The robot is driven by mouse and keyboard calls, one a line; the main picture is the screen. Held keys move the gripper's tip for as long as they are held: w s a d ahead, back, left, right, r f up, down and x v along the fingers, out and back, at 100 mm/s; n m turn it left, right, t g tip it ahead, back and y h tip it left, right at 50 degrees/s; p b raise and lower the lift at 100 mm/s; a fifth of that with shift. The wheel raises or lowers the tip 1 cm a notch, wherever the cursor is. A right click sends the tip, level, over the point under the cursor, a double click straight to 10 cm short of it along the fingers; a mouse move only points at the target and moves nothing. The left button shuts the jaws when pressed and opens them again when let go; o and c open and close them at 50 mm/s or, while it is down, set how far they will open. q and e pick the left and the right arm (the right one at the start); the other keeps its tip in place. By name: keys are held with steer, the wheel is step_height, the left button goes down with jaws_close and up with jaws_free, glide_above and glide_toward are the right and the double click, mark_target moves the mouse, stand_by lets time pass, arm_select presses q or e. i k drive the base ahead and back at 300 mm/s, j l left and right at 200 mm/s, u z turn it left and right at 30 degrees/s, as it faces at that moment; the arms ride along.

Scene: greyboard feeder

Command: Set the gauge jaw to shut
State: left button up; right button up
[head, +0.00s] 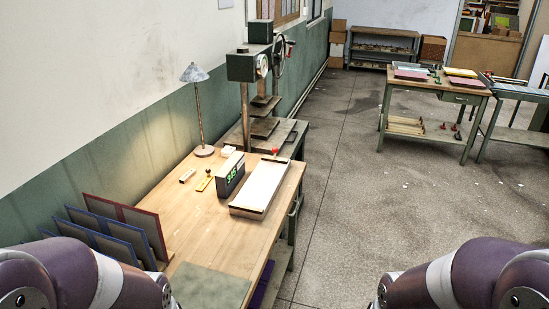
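A dark box with green lit digits (231,175) stands on the wooden workbench (195,235), and its digits are too small to read surely. Beside it on the right lies a long pale board or tray (260,187) with dark end bars. A small red knob (275,151) shows at its far end. A small yellow piece (205,182) lies left of the box. I cannot tell which part is the gauge jaw, or whether it is open or shut. My purple arms show at the lower left and lower right corners; neither gripper is in view.
A desk lamp (196,90) and a press machine (256,66) stand at the back. Framed panels (138,228) lean at the bench's left, near a grey-green mat (208,285). Open concrete floor (350,190) lies to the right, with a green table (433,88) farther off.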

mark_target(268, 158)
steer(key=i+l, duration=1.05)
steer(key=i+l+u, duration=0.6)
steer(key=l+u, duration=0.3)
steer(key=l, duration=0.25)
steer(key=i+l+u, duration=0.15)
steer(key=l+u, duration=0.15)
steer(key=l, duration=0.15)
steer(key=i+l+u, duration=0.1)
steer(key=l+u, duration=0.2)
steer(key=l, duration=0.2)
steer(key=l+u, duration=0.3)
steer(key=l, duration=0.2)
steer(key=i+l+u, duration=0.1)
steer(key=u, duration=0.25)
steer(key=i+l+u, duration=0.1)
steer(key=u, duration=0.25)
steer(key=i+l+u, duration=0.2)
steer(key=u, duration=0.15)
steer(key=i, duration=0.05)
